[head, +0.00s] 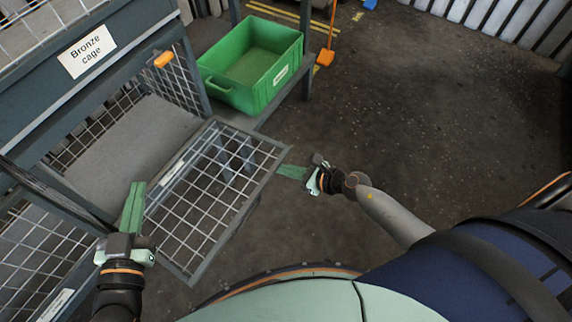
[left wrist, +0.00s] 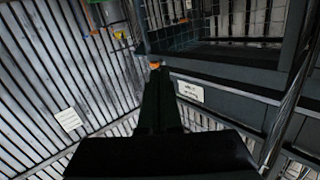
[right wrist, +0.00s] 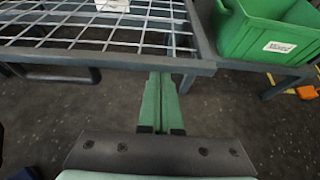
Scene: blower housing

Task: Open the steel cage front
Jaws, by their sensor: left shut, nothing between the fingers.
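A grey-framed steel mesh front (head: 283,160) extends out from an open cage compartment (head: 125,135) below the sign reading "Bronze cage" (head: 87,52). The front looks folded down, roughly level; its small label is unreadable. It also shows in the right wrist view (right wrist: 100,60). My right gripper (head: 284,171) is shut, with its fingertips close to the front's outer edge; I cannot tell whether they touch. Its fingers show in the right wrist view (right wrist: 160,78). My left gripper (head: 136,184) is shut and empty, near the front's left side.
A green bin (head: 232,88) stands on a shelf beyond the front. An orange latch-like piece (head: 164,59) is on the cage post. More mesh (head: 30,255) lies at lower left. Open dark floor (head: 430,120) spreads to the right.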

